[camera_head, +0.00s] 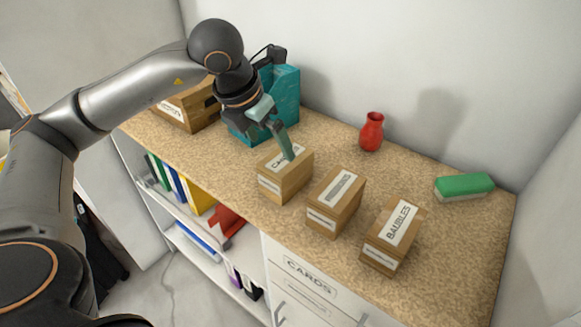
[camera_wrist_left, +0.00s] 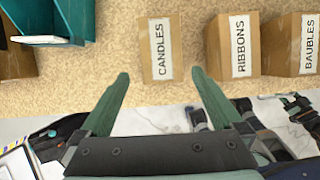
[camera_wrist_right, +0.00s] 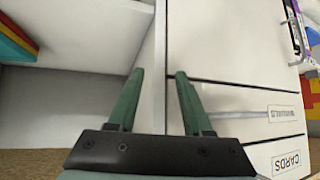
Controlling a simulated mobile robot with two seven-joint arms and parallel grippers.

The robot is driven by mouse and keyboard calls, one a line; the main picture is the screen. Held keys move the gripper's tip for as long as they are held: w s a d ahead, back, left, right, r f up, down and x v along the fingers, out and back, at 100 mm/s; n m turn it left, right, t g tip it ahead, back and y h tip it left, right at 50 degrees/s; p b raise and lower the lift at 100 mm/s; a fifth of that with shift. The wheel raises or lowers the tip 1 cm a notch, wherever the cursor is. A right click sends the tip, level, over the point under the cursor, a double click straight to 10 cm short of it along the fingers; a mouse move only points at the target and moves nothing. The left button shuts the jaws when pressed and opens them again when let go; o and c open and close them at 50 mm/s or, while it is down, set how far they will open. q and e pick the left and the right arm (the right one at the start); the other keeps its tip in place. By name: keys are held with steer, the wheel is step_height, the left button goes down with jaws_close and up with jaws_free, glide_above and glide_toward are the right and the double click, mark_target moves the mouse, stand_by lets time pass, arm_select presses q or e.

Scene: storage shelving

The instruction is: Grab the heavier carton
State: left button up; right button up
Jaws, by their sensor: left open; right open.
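Three small brown cartons with white labels stand in a row on the speckled countertop. The candles carton (camera_head: 285,183) is the leftmost, the ribbons carton (camera_head: 335,203) is in the middle, and the baubles carton (camera_head: 393,238) is on the right. In the left wrist view they read CANDLES (camera_wrist_left: 148,68), RIBBONS (camera_wrist_left: 222,60) and BAUBLES (camera_wrist_left: 290,48). My left gripper (camera_head: 287,155) is open and empty at the candles carton, its fingers to either side of it in the left wrist view; contact cannot be told. My right gripper (camera_wrist_right: 158,72) is open and empty, facing white cabinet fronts.
A teal holder (camera_head: 284,95) and a larger wooden box (camera_head: 197,112) stand at the left. A red vase (camera_head: 371,132) stands behind the cartons, and a green-topped sponge-like block (camera_head: 463,186) lies at the right. Shelves with binders and drawers (camera_head: 305,285) lie below.

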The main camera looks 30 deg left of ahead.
mark_target(279, 161)
arm_select(q)
steer(key=x, duration=0.6)
steer(key=shift+d+f, duration=0.1)
steer(key=shift+f, duration=0.05)
steer(key=shift+p+x, duration=0.65)
steer(key=shift+x, duration=2)
steer(key=shift+w+d, duration=0.1)
jaws_close()
